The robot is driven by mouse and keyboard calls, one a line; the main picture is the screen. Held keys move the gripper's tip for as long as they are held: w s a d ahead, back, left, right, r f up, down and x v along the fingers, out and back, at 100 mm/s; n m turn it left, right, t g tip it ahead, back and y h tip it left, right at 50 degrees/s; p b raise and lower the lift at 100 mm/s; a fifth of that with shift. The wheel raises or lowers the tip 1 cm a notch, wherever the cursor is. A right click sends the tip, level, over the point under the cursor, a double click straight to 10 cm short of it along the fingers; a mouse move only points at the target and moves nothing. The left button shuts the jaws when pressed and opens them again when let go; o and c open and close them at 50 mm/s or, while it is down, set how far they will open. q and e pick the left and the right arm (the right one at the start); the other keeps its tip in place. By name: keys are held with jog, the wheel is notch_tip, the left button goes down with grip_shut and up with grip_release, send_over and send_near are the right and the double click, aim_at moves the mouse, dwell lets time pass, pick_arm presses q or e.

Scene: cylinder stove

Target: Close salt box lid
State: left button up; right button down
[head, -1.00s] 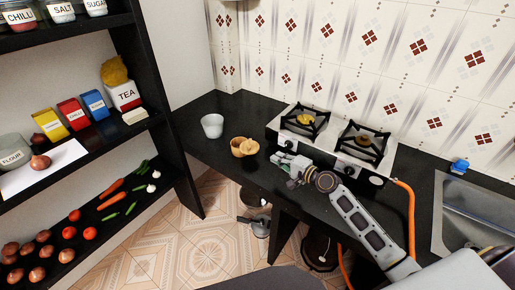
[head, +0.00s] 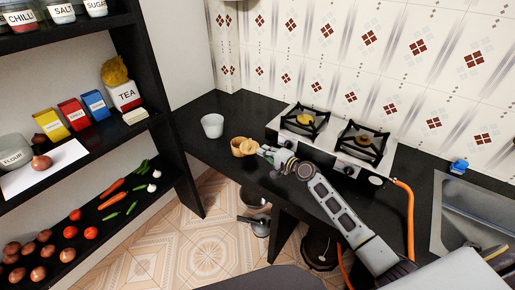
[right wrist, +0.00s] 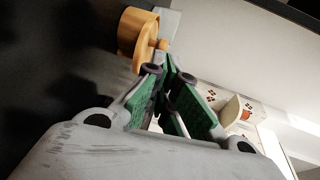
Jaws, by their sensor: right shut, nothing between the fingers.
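The salt box is a small round wooden box (head: 239,151) on the black counter, beside the stove's left end. Its lighter wooden lid (head: 243,141) shows at the top; the picture is too small to tell how far it is open. In the right wrist view the wooden box (right wrist: 132,34) lies beyond the fingertips, with a small round wooden knob on its near side. My right gripper (head: 263,150) is shut and empty, its tips close to the box's right side. I cannot tell whether they touch. My left gripper is not in view.
A white cup (head: 212,126) stands just left of the box. The two-burner stove (head: 337,156) is to the right, with an orange hose (head: 407,215) and a sink (head: 470,215) further right. A loaded black shelf (head: 160,125) stands at the left.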

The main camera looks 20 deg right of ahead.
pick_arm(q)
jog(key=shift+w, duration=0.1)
pick_arm(e)
jog(key=shift+x, duration=2.3)
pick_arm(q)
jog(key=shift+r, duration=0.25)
pick_arm(e)
jog(key=shift+a+h+p, duration=0.1)
jog(key=shift+h+p, duration=0.2)
jog(key=shift+p, duration=0.05)
jog(key=shift+a+m+t, duration=0.1)
jog(key=shift+m+t, duration=0.2)
jog(key=shift+m, duration=0.1)
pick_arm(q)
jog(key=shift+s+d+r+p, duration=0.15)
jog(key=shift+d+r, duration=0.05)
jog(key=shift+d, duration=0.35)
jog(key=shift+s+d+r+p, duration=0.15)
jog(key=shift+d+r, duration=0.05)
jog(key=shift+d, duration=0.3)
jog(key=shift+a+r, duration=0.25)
pick_arm(e)
jog(key=shift+a+h, duration=0.15)
jog(key=shift+h, duration=0.35)
